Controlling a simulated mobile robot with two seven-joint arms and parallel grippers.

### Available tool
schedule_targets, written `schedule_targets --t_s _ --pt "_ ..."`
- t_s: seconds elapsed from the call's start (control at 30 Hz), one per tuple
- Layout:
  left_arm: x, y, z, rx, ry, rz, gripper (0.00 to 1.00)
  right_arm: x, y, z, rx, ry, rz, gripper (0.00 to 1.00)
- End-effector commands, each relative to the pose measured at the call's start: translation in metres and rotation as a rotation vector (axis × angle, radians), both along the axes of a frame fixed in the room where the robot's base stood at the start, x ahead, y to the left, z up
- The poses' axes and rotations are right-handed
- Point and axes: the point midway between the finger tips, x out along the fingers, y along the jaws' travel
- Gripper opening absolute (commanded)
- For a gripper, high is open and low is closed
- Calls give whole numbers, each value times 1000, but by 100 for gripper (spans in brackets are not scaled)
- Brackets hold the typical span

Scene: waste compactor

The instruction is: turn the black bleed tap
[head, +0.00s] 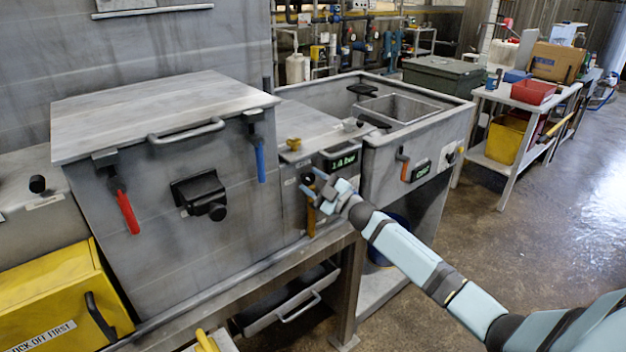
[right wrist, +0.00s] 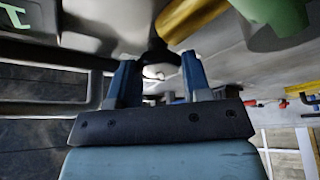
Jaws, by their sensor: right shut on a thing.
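The black bleed tap (right wrist: 158,52) shows as a dark knob between the two fingers of my right gripper (right wrist: 158,75) in the right wrist view. In the head view my right gripper (head: 317,186) is at the front of the narrow middle panel, below the green-lit display (head: 343,161). It is shut on the tap there, and the fingers hide most of it. How far the tap is turned cannot be told. My left gripper is not in view.
A yellow-orange handle (head: 311,218) hangs just below my right gripper. A brass knob (head: 294,144) sits above on the panel top. The large lidded bin (head: 190,230) with red (head: 128,212) and blue (head: 260,160) levers stands left. An open basin (head: 415,140) stands right.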

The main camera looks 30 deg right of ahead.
Motion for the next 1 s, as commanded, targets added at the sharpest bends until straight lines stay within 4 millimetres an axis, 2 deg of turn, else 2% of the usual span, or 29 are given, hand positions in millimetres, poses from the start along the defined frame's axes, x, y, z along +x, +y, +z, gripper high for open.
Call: schedule_targets --t_s 0.5,0.73,1.0 --pt "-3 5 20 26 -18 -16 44 0 -1 3 -461 -35 2 21" --pt "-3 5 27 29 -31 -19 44 0 -1 3 -596 -47 1 21" --pt "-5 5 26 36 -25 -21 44 0 -1 2 -674 -53 0 21"
